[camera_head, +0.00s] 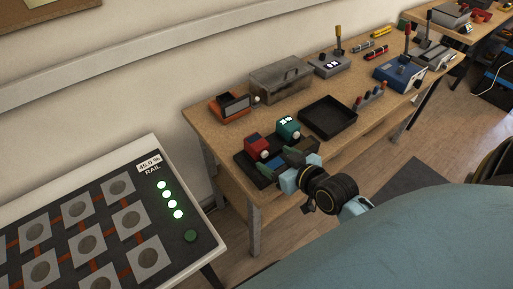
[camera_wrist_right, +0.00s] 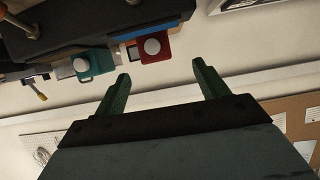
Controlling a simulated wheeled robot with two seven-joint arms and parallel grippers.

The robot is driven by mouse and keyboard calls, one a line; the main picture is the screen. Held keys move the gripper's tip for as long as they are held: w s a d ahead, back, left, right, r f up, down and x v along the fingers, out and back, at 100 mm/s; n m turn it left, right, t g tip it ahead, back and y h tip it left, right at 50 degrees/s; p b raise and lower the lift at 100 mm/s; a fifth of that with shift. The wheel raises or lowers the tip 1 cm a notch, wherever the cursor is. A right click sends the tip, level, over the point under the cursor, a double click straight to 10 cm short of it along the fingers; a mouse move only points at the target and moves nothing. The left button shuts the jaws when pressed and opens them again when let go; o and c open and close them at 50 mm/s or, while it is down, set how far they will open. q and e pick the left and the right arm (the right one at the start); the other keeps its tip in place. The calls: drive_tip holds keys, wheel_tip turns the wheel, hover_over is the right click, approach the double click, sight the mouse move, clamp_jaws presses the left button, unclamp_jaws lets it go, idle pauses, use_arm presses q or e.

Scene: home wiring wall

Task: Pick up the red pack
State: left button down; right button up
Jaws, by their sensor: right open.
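The red pack (camera_head: 256,146) with a white round knob stands on a dark flat holder (camera_head: 243,163) at the near left end of the workbench. It also shows in the wrist view (camera_wrist_right: 155,47), just beyond the space between the fingertips. A green pack (camera_head: 288,128) stands beside it and shows in the wrist view (camera_wrist_right: 97,64). My right gripper (camera_head: 281,161) is open and empty, close to the red pack on its near side. Its two green fingers show apart in the wrist view (camera_wrist_right: 161,68). My left gripper is out of view.
A black open tray (camera_head: 327,118), a grey metal box (camera_head: 281,79) and an orange device (camera_head: 231,106) stand close by on the bench. A blue box (camera_head: 398,75) is farther right. A panel with green lights (camera_head: 172,202) stands at the left.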

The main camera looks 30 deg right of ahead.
sight(256, 144)
drive_tip(key=x, duration=0.5)
drive_tip(key=shift+w+f, duration=0.15)
drive_tip(key=shift+w, duration=0.15)
drive_tip(key=x, duration=0.1)
drive_tip(key=b+x, duration=0.1)
drive_tip(key=x, duration=0.3)
drive_tip(key=shift+w+d, duration=0.15)
drive_tip(key=shift+d, duration=0.2)
drive_tip(key=c, duration=1.3)
